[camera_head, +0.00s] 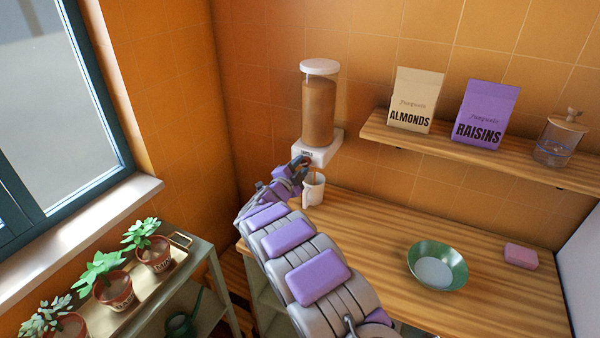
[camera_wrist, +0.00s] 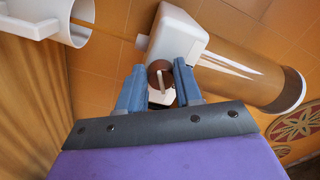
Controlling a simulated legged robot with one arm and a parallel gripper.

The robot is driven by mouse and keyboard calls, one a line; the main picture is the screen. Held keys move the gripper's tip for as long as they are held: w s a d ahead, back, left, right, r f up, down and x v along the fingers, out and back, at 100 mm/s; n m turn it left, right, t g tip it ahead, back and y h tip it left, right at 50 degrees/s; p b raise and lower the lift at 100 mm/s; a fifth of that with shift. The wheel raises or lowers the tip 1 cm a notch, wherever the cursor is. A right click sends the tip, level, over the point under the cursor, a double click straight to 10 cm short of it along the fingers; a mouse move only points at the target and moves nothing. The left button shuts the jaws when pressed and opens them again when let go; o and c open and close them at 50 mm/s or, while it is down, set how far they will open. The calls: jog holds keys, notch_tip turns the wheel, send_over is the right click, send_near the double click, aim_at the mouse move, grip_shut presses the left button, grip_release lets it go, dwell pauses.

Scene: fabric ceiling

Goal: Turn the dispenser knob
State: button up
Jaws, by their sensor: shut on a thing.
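The dispenser (camera_head: 319,110) is a clear cylinder of brown contents with a white lid and white base, mounted on the tiled wall. In the wrist view its white base (camera_wrist: 178,38) and brown cylinder (camera_wrist: 240,72) lie sideways. My gripper (camera_head: 300,165) is at the front of the base. In the wrist view my gripper (camera_wrist: 160,88) has its two blue fingers on either side of the round brown knob (camera_wrist: 160,75) with a pale bar, shut on it. A white mug (camera_head: 313,190) stands below the dispenser; a thin brown streak runs between them in the wrist view.
A wooden counter (camera_head: 360,225) holds a green bowl (camera_head: 437,283) and a pink block (camera_head: 520,256). A shelf (camera_head: 470,150) carries almonds (camera_head: 414,98) and raisins (camera_head: 486,110) bags and a glass jar (camera_head: 560,140). Potted plants (camera_head: 153,252) stand at left.

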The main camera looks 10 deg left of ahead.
jog(key=shift+f+m+b, duration=0.1)
jog(key=shift+m+b, duration=1.45)
jog(key=shift+m, duration=0.35)
jog(key=o, duration=1)
jog(key=p+v, duration=0.2)
jog(key=v, duration=1.5)
jog(key=shift+s+a, duration=0.15)
jog(key=shift+s, duration=0.05)
